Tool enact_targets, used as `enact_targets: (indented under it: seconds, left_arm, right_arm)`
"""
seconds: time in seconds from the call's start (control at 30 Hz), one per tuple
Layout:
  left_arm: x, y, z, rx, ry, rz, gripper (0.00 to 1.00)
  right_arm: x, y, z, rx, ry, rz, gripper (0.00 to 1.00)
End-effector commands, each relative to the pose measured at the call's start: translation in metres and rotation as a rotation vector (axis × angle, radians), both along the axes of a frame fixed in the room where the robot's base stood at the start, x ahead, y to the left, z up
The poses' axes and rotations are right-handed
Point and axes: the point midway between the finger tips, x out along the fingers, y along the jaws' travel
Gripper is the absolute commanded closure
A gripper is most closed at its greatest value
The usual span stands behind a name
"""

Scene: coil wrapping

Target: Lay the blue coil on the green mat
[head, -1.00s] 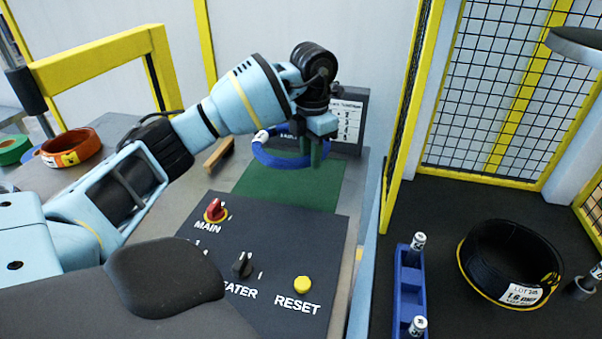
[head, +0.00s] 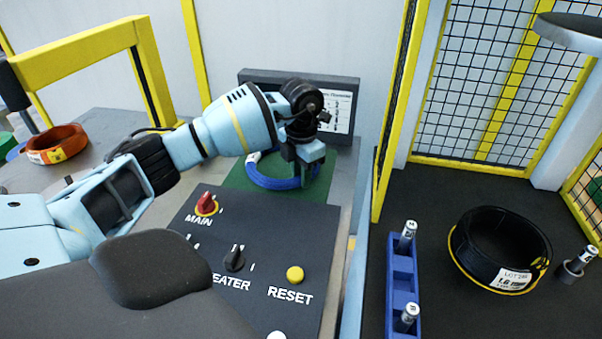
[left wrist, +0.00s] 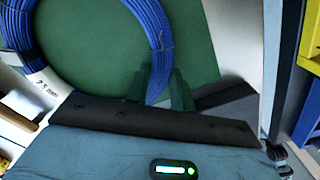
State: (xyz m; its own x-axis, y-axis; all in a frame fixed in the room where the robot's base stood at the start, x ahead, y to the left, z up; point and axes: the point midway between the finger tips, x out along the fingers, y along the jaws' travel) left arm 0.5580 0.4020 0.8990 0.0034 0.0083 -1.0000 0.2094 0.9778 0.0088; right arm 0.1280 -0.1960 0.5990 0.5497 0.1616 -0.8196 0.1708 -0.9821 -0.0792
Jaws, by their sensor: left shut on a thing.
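The blue coil (head: 268,181) is at the green mat (head: 236,174), in front of the grey board at the back. My left gripper (head: 304,178) is above the coil's right side, fingers pointing down, shut on its ring. In the left wrist view the coil (left wrist: 157,30) shows over the green mat (left wrist: 98,48), with my left gripper's fingers (left wrist: 158,88) on either side of the strand. Whether the coil rests on the mat or hangs just above it I cannot tell. My right gripper is not in view.
A dark control panel (head: 255,228) with a red switch and yellow button stands in front of the mat. An orange coil (head: 58,146) lies at the left. On the right are a black coil (head: 492,235), a blue rack (head: 401,270) and a yellow-framed fence (head: 475,100).

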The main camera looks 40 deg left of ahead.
Motion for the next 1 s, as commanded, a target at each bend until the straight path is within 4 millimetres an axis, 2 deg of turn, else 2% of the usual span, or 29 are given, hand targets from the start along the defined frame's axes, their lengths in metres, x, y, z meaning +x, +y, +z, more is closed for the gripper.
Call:
enact_targets:
  seconds: [0.07, 0.1, 0.27, 0.53, 0.67, 0.77, 1.0]
  left_arm:
    - [0.001, 0.000, 0.002, 0.000, -0.003, 0.000, 1.00]
    - [0.000, 0.000, 0.000, -0.001, 0.000, -0.001, 0.75]
    - [0.000, 0.000, 0.000, 0.000, 0.001, -0.001, 0.55]
    - [0.000, 0.000, 0.001, 0.000, 0.000, -0.001, 0.55]
    - [0.000, 0.000, 0.008, 0.000, -0.001, 0.000, 0.55]
    - [0.001, 0.000, 0.022, 0.000, -0.003, 0.000, 0.55]
    - [0.001, -0.001, 0.070, -0.001, -0.005, -0.001, 0.55]
  right_arm:
    - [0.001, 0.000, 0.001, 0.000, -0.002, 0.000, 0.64]
    - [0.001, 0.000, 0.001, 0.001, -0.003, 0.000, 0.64]
    - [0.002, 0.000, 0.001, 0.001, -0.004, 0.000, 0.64]
    - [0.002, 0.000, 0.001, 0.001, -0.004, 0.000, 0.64]
    - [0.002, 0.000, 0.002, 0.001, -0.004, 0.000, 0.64]
    - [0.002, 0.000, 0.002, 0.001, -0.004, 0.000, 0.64]
    - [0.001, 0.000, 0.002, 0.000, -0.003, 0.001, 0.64]
